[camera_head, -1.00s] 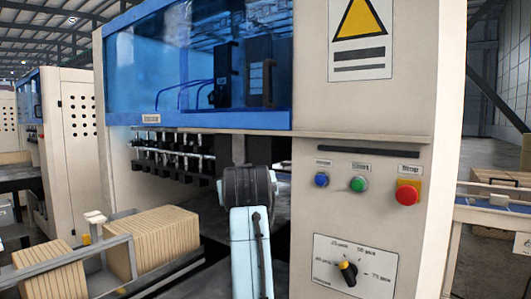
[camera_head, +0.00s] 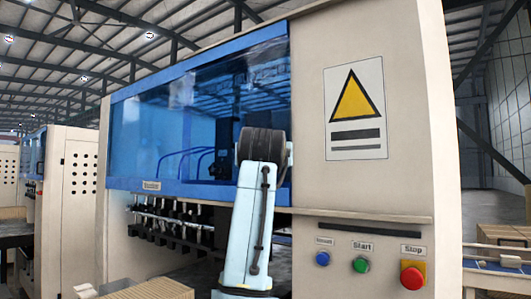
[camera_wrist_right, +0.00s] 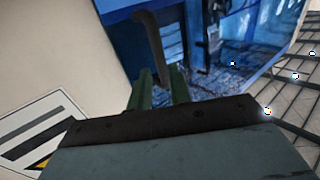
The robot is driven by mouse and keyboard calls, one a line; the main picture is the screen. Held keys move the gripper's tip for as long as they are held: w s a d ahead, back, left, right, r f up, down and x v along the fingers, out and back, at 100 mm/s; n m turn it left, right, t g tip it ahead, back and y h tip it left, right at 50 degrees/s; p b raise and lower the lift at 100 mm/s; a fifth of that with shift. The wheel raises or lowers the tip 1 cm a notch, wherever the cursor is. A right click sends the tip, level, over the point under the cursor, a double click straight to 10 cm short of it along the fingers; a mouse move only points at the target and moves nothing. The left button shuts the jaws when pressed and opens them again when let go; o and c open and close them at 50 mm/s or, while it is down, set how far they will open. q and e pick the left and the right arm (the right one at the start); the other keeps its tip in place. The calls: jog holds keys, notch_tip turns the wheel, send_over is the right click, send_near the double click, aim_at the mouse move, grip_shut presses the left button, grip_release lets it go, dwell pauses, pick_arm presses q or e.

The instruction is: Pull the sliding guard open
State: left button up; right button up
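The sliding guard (camera_head: 155,140) is a clear blue panel with a blue frame across the upper front of the beige machine. It covers the opening and also shows in the right wrist view (camera_wrist_right: 245,35). Its dark upright handle (camera_wrist_right: 149,40) shows in the right wrist view. My right gripper (camera_wrist_right: 160,88) is at the handle, with its two greenish fingers either side of the handle's near end. I cannot tell whether the fingers touch it. In the head view my right arm hides the handle and that gripper. My left gripper is out of view.
A warning sign (camera_head: 355,108) is on the beige panel right of the guard. Below are blue (camera_head: 322,259), green (camera_head: 361,265) and red (camera_head: 412,275) buttons. A narrow ledge (camera_head: 370,216) juts out above them. Kraft stacks (camera_head: 150,290) stand at the lower left.

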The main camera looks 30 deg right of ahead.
jog(key=p+x, duration=0.2)
jog(key=x, duration=0.4)
jog(key=shift+c, duration=0.4)
grip_shut()
jog(key=shift+s, duration=0.1)
